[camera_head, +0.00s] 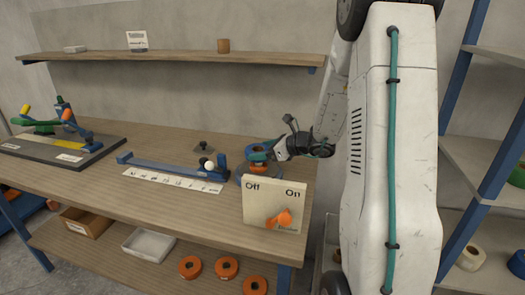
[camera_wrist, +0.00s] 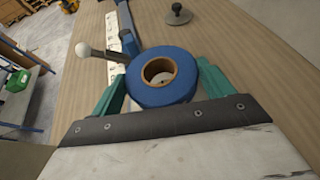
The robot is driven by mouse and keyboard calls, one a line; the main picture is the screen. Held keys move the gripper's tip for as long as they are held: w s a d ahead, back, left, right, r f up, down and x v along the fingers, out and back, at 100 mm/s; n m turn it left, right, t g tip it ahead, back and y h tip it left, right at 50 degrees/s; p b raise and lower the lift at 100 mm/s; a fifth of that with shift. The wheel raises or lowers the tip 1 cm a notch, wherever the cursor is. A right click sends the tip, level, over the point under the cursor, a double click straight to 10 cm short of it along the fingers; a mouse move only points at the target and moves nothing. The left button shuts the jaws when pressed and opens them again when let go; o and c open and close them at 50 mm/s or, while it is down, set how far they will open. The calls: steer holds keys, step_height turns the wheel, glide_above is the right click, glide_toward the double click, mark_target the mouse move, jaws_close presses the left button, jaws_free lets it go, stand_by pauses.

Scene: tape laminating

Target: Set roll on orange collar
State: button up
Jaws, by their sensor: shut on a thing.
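A blue tape roll (camera_wrist: 181,91) with a brown cardboard core sits between the teal fingers of my gripper (camera_wrist: 158,84) in the wrist view. My gripper (camera_head: 264,152) is shut on the roll, which shows small in the head view (camera_head: 257,148) near the bench's right end. An orange part (camera_head: 258,166), likely the orange collar, shows just below the roll, above a blue base. I cannot tell whether the roll touches it. The wrist view hides the collar, and something pale shows through the core's hole.
A cream Off/On panel (camera_head: 262,204) with an orange switch stands at the front, close to the gripper. A blue rail device with a white-knobbed lever (camera_head: 209,165) lies to the left. A dark base (camera_head: 60,150) with a tool is farther left. A shelf (camera_head: 180,60) runs above.

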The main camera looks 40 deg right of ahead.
steer(key=shift+f, duration=0.6)
steer(key=o, duration=1)
steer(key=shift+c, duration=0.2)
steer(key=shift+r, duration=0.35)
steer(key=v, duration=1.2)
steer(key=shift+r, duration=0.25)
